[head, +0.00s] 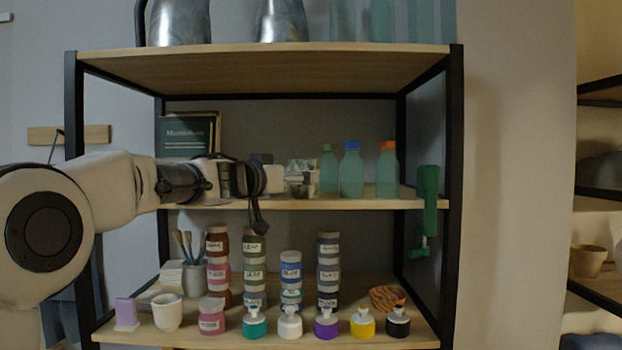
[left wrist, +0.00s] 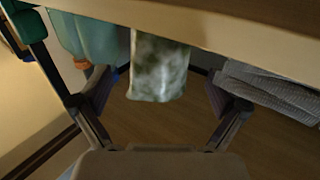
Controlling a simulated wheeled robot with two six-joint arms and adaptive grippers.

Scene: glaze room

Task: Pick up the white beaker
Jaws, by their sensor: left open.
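A white beaker (head: 167,312), a small plain cup shape, stands upright at the left of the lower shelf. My left gripper (head: 296,178) is far above it and to the right, at the middle shelf. It is open and points at a mottled white-and-green item (head: 304,165), partly hidden behind the gripper. In the left wrist view, which looks inverted, this mottled item (left wrist: 158,68) lies between the spread fingers of the left gripper (left wrist: 160,93); I see no finger touching it. The white beaker is not seen in the wrist view. My right gripper is not in view.
Green bottles (head: 351,172) with coloured caps stand right of the mottled item. On the lower shelf (head: 380,335), a pink jar (head: 212,316), a lilac block (head: 126,312) and a brush pot (head: 194,278) crowd the beaker. Stacked jars and several squat bottles stand further right.

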